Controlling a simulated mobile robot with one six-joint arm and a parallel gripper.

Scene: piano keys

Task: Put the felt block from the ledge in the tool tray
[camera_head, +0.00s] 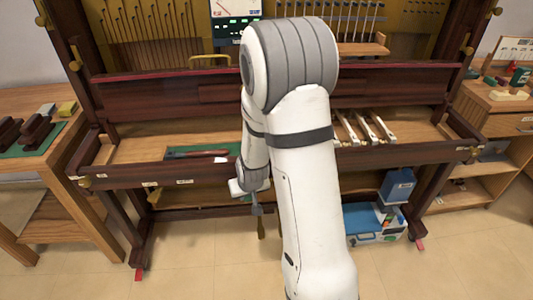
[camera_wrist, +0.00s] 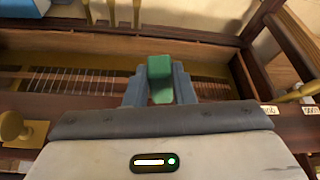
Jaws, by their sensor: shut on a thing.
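My gripper (camera_wrist: 160,74) is shut on a green block (camera_wrist: 159,66), which looks like the felt block, in the wrist view. The block sits between the two blue-grey fingers, and its upper part sticks out past the tips. In the head view my arm covers much of the middle, and the block cannot be made out there. A flat green surface (camera_head: 226,158) with a long dark-handled tool (camera_head: 190,154) on it lies on the wooden keybed, left of my arm. I cannot tell for certain whether it is the tool tray.
Several pale key pieces (camera_head: 364,128) lie on the keybed to the right of my arm. A blue box (camera_head: 398,185) stands low at right. Bare keybed (camera_head: 135,148) shows at left.

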